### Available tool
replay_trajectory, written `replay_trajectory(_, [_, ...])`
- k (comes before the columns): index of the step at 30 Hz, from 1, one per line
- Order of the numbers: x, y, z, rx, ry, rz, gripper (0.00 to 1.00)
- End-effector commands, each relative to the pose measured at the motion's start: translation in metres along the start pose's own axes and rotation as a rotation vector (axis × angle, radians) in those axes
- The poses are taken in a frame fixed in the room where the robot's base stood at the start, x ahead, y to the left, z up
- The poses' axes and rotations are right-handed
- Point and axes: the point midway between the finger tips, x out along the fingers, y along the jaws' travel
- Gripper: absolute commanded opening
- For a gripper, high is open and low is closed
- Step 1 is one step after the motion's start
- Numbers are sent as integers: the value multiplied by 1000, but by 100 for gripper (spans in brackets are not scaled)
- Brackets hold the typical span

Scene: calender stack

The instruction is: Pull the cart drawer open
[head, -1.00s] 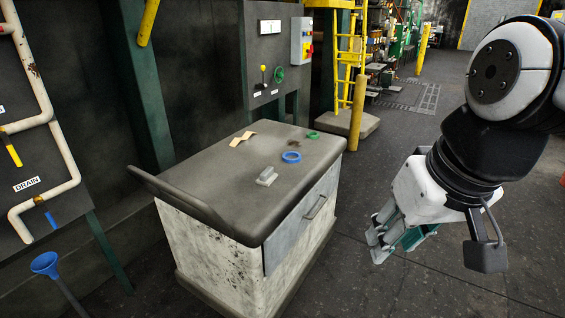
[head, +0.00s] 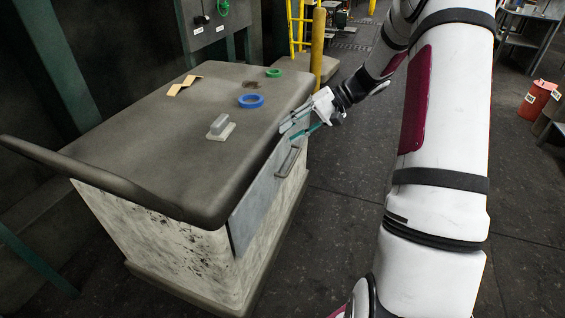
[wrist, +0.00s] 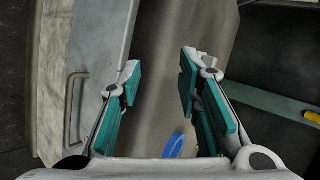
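The cart (head: 150,120) has a dark grey top and speckled white sides. Its grey drawer front (head: 255,200) is flush with the cart side, and its bar handle (head: 288,162) is on that front. In the wrist view the handle (wrist: 72,108) is at the left, outside my fingers. My gripper (head: 302,124) is at the cart's right edge, just above and beyond the handle. In the wrist view my gripper (wrist: 155,85) has its teal-padded fingers spread apart with nothing between them. The fingers are over the cart's top edge, apart from the handle.
On the cart top are a blue ring (head: 251,101), a green ring (head: 273,72), a small grey block (head: 220,128) and a tan piece (head: 184,86). A yellow post (head: 318,40) stands behind. An orange bin (head: 540,100) is far right. The floor beside the drawer is clear.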

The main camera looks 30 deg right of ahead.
Motion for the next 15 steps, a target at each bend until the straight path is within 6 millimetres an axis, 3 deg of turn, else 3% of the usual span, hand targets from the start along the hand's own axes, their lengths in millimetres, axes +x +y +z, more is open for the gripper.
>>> replay_trajectory(1, [7,36,-18,32,30,-54,31])
replay_trajectory(6, [13,126,-64,90,163,-227,31])
replay_trajectory(9, [13,175,-82,115,245,-309,31])
replay_trajectory(12, [12,214,-93,133,316,-369,31])
replay_trajectory(15, [11,238,-99,143,365,-408,31])
